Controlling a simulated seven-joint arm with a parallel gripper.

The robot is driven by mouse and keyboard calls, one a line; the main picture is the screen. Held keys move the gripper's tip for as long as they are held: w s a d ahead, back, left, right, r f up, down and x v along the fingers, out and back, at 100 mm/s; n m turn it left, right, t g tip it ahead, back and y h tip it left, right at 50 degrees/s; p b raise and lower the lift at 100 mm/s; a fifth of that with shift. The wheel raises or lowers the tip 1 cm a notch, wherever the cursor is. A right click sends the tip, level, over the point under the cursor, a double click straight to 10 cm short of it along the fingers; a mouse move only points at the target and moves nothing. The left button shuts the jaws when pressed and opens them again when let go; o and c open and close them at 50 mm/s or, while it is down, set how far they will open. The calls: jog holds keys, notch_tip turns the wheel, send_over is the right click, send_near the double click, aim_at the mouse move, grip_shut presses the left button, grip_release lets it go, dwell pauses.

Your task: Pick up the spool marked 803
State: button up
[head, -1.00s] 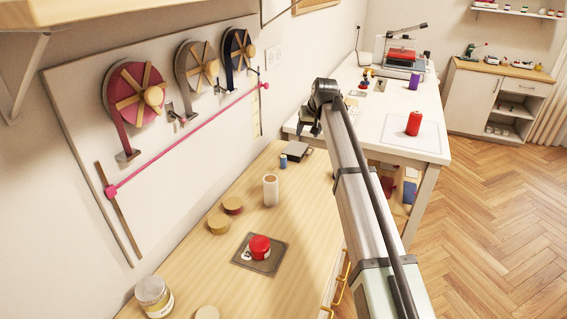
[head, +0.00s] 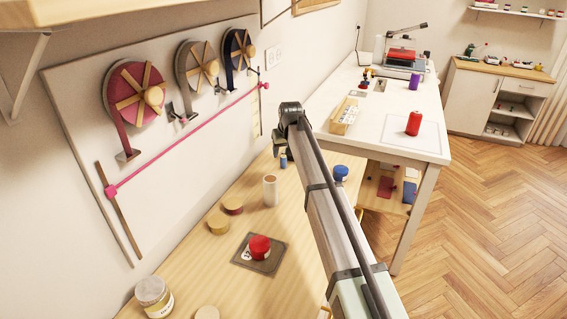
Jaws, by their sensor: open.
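No number 803 is legible at this size, so I cannot tell which spool bears it. A small blue spool (head: 283,162) stands on the wooden counter, partly hidden by my gripper (head: 279,148). My gripper is open and empty, pointing down above the back of the counter, over or close to that spool; the gap is unclear. A red rounded item (head: 260,247) with a black-and-white mark beside its base sits on a dark square tray (head: 241,262). A larger blue item (head: 341,173) stands at the counter's right side. A red spool (head: 414,123) stands on the white table.
A cream cylinder (head: 270,190), two round wooden-topped pieces (head: 219,222) and a jar (head: 154,297) stand on the wooden counter (head: 200,275). A wooden box of small items (head: 344,116) sits on the white table (head: 380,150). Wall reels (head: 135,95) hang at left.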

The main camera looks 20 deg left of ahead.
aim_at(283, 159)
jog(key=shift+x, duration=3.05)
jog(key=shift+w+d, duration=0.1)
jog(key=shift+c, duration=0.4)
jog(key=c, duration=1)
jog(key=shift+o, duration=0.2)
jog(key=shift+r, duration=0.1)
